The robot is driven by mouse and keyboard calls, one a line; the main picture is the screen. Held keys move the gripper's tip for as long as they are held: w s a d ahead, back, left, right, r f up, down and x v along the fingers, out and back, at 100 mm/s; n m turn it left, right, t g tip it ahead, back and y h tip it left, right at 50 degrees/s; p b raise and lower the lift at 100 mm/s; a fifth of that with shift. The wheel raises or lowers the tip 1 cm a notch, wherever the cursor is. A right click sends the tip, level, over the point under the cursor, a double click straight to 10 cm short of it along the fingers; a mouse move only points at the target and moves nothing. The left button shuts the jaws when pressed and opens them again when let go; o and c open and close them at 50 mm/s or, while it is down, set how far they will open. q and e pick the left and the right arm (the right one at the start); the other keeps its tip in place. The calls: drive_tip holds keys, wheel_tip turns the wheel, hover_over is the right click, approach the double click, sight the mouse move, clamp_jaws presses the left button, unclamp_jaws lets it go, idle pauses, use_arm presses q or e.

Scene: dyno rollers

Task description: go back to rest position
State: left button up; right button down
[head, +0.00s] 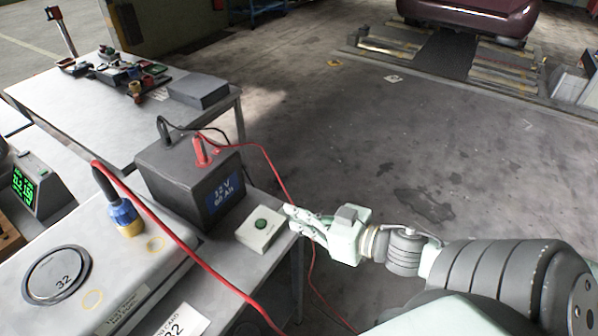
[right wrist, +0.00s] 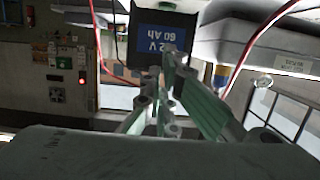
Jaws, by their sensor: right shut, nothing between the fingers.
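My right gripper (head: 294,214) reaches in from the right and is shut and empty, its fingertips beside the front right edge of the near table. A small white box with a green button (head: 261,235) sits on the table just left of the fingertips. I cannot tell whether they touch. In the right wrist view the gripper (right wrist: 168,72) points toward the dark battery (right wrist: 122,48), whose blue label shows above the fingers. My left gripper is not in view.
The battery (head: 174,192) stands behind the button box, with red and black clamps on top. A red cable (head: 275,178) passes near my right fingertips. A grey case with a blue-yellow plug (head: 126,219) is at left. The floor (head: 400,150) beyond is clear, with a car behind.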

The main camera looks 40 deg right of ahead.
idle(0.5)
drive_tip(key=s+d+f+m+g+h, duration=0.1)
drive_tip(key=s+d+f+h, duration=0.15)
drive_tip(key=d+f, duration=0.6)
drive_tip(key=s+d+f+m+g+h, duration=0.2)
drive_tip(key=d+f+h, duration=0.1)
drive_tip(key=f, duration=1)
drive_tip(key=s+a+f+g, duration=0.15)
drive_tip(key=s+f, duration=0.25)
drive_tip(key=f, duration=0.4)
drive_tip(key=s+f+g, duration=0.2)
drive_tip(key=s+f, duration=0.3)
drive_tip(key=f, duration=0.4)
drive_tip(key=s+a+f+n+g+b, duration=0.1)
drive_tip(key=s+a+f+g, duration=0.6)
drive_tip(key=s+a+f, duration=1)
drive_tip(key=s+y, duration=0.1)
drive_tip(key=s, duration=0.1)
drive_tip(key=shift+s+a+f+n, duration=0.3)
drive_tip(key=shift+s+a+n, duration=0.05)
drive_tip(key=shift+a+n, duration=0.05)
